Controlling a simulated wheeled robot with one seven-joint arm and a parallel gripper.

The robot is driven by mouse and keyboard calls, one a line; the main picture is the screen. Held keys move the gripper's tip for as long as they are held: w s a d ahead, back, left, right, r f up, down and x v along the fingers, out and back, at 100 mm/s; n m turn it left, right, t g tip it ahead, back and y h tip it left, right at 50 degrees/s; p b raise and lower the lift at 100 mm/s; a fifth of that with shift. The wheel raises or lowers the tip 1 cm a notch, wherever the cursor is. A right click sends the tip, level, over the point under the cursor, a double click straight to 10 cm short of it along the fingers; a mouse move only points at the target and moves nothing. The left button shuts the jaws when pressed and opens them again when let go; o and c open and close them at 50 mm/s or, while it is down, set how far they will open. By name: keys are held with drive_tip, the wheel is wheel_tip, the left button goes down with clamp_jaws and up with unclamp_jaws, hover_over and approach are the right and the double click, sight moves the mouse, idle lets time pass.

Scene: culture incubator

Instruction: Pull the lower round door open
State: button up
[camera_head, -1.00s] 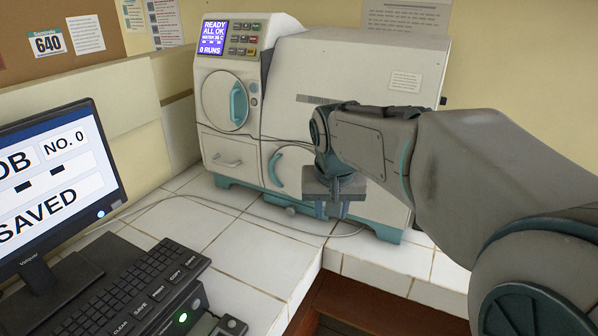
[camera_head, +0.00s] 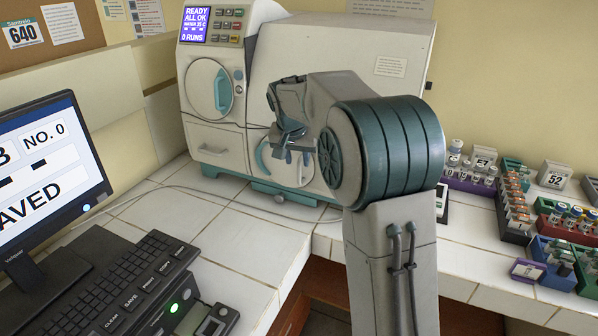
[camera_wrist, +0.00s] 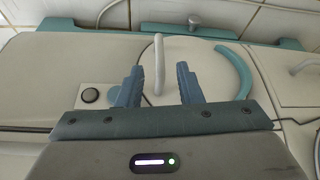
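The lower round door (camera_head: 287,174) is on the front of the white machine, under the large slanted panel. It looks shut. My gripper (camera_head: 296,155) is in front of the door, seen partly behind my arm. In the wrist view my gripper (camera_wrist: 155,85) is open, its two fingers apart. A pale upright bar (camera_wrist: 159,62) at the door's edge shows between the fingers, which do not visibly grip it.
The upper round door (camera_head: 209,88) and a drawer (camera_head: 216,146) are shut on the machine's left. A monitor (camera_head: 45,180) and keyboard (camera_head: 125,285) stand at the front left. Racks of vials (camera_head: 515,200) fill the right counter. A cable crosses the white tiles.

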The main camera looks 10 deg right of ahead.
sight(299, 170)
drive_tip(key=x, duration=0.7)
clamp_jaws()
